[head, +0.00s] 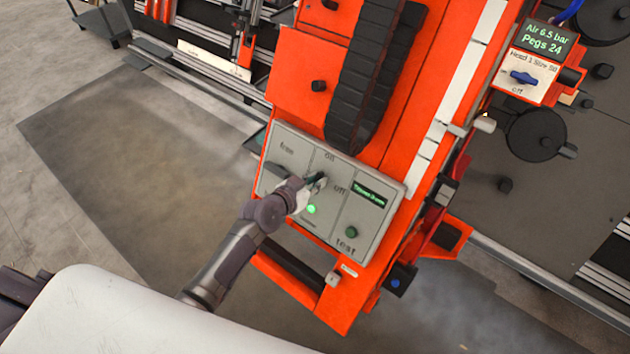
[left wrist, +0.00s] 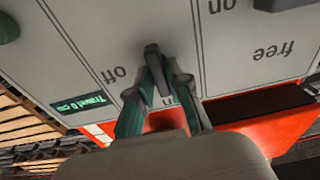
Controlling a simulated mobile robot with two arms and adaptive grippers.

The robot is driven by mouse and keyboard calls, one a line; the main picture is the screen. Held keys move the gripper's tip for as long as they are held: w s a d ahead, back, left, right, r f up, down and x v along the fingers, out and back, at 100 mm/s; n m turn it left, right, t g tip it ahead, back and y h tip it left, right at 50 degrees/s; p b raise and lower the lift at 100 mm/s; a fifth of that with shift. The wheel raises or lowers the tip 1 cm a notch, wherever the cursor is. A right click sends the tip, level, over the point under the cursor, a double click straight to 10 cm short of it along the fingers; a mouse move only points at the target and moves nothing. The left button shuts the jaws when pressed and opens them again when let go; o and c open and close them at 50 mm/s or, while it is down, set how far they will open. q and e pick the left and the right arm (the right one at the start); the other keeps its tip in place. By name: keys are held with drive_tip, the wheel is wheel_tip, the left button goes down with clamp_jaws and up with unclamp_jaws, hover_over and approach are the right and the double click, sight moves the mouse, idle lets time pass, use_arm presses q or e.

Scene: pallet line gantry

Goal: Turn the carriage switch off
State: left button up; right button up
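The carriage switch (left wrist: 152,52) is a dark handle on a grey control panel (head: 376,228), between the words "on" and "off". My left gripper (head: 318,182) is at this switch and covers much of it in the head view. In the left wrist view my left gripper (left wrist: 162,80) has its two fingers close around the handle, one on each side, and looks shut on it. Which mark the handle points to is hard to tell. A green lamp (head: 311,209) is lit below the switch. My right gripper is not in view.
The panel also has a "free" knob (head: 277,171), a small display (head: 369,194) and a green "test" button (head: 351,232). A box with a blue switch (head: 523,78) stands at the upper right. A black cable chain (head: 368,75) runs above the panel. Floor is open at the left.

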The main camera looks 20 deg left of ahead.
use_arm(q)
clamp_jaws()
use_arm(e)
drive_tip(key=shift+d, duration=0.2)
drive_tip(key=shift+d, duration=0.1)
